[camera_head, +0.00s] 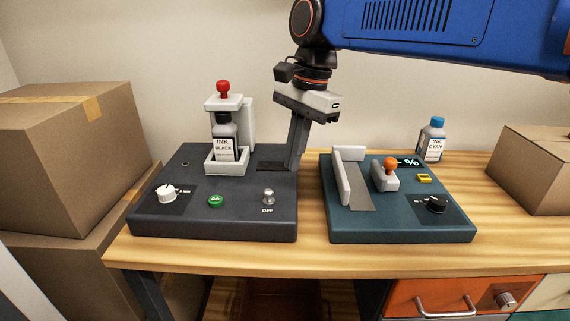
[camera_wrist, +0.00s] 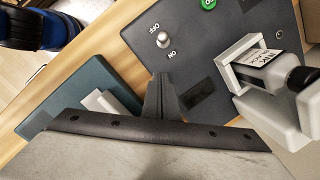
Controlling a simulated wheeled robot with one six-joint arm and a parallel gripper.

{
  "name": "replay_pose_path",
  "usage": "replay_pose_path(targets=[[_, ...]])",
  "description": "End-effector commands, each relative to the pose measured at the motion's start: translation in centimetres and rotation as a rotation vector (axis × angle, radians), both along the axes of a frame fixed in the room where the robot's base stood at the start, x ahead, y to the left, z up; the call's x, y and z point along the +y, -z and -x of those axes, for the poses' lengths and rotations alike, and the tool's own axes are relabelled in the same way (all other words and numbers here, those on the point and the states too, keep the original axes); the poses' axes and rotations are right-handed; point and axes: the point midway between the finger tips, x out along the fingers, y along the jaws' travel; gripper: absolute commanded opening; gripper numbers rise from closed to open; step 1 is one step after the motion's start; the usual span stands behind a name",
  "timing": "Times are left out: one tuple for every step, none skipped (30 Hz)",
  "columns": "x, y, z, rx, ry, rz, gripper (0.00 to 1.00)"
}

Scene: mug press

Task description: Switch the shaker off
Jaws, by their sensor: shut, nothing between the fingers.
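The shaker is a dark grey box (camera_head: 220,222) on the left of the bench, with a clamp holding an upright ink bottle (camera_head: 224,142) labelled black. Its small metal toggle switch (camera_head: 268,194) stands near the front right corner, with OFF printed in front of it. In the wrist view the toggle (camera_wrist: 163,40) sits between the OFF and ON labels; I cannot tell surely which way it leans. My gripper (camera_head: 294,164) is shut and empty, pointing down over the box's right rear, behind and apart from the toggle. Its fingers (camera_wrist: 161,79) also show in the wrist view.
A white knob (camera_head: 167,191) and green GO button (camera_head: 216,201) are on the same box. A teal press box (camera_head: 400,227) with an orange-knobbed lever (camera_head: 390,164) stands to the right. A cyan ink bottle (camera_head: 432,140) stands behind it. Cardboard boxes flank the bench.

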Motion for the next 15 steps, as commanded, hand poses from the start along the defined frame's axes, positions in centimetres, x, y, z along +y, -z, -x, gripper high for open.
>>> replay_pose_path(targets=[[-0.2,-1.0,0.0,-0.003,0.001,-0.002,0.0],[-0.3,-1.7,0.1,-0.003,0.0,-0.002,0.0],[-0.4,-2.4,0.2,-0.003,0.0,-0.002,0.0],[-0.5,-3.0,0.3,-0.003,0.0,-0.002,0.0],[-0.6,-3.6,0.4,-0.003,0.0,-0.002,0.0],[-0.8,-4.4,0.5,-0.003,0.001,-0.002,0.0],[-0.9,-4.9,0.6,-0.003,0.001,-0.002,0.0],[-1.0,-5.5,0.6,-0.001,0.0,-0.002,0.0],[-1.1,-6.2,0.7,-0.003,0.001,-0.002,0.0],[-1.2,-6.6,0.8,-0.001,0.0,-0.002,0.0],[-1.3,-7.1,0.8,0.0,0.001,-0.001,0.0],[-1.4,-7.6,0.9,-0.002,0.001,-0.001,0.0],[-1.5,-8.0,1.0,0.0,0.001,-0.001,0.0],[-1.5,-8.3,1.0,0.0,0.001,0.0,0.0],[-1.6,-8.7,1.1,0.0,0.001,-0.001,0.0]])
